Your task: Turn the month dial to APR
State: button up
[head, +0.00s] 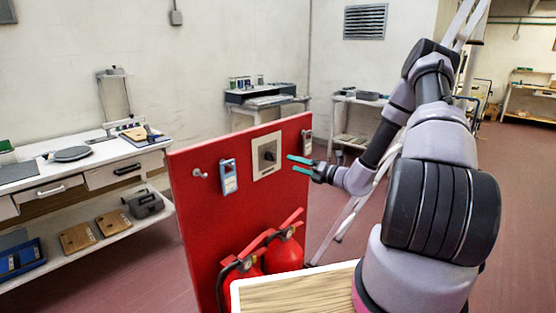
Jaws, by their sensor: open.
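The month dial (267,156) is a dark knob on a pale square plate (257,168), fixed to an upright red panel (190,190) left of centre. Its month marks are too small to read, so I cannot tell where it points. My gripper (290,164) has teal fingers, apart from each other and empty. The fingers reach left toward the plate, just right of the dial in the picture. I cannot tell the exact gap between fingertips and plate.
A blue tag (229,177) and a hook (200,173) are left of the plate. Another tag (306,143) hangs right. Red fire extinguishers (284,252) stand below. A wooden-topped surface (300,289) lies in front. A workbench (90,165) is at left.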

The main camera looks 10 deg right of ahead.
aim_at(271, 157)
jog(key=x, duration=1)
jog(key=shift+s, duration=0.15)
grip_shut()
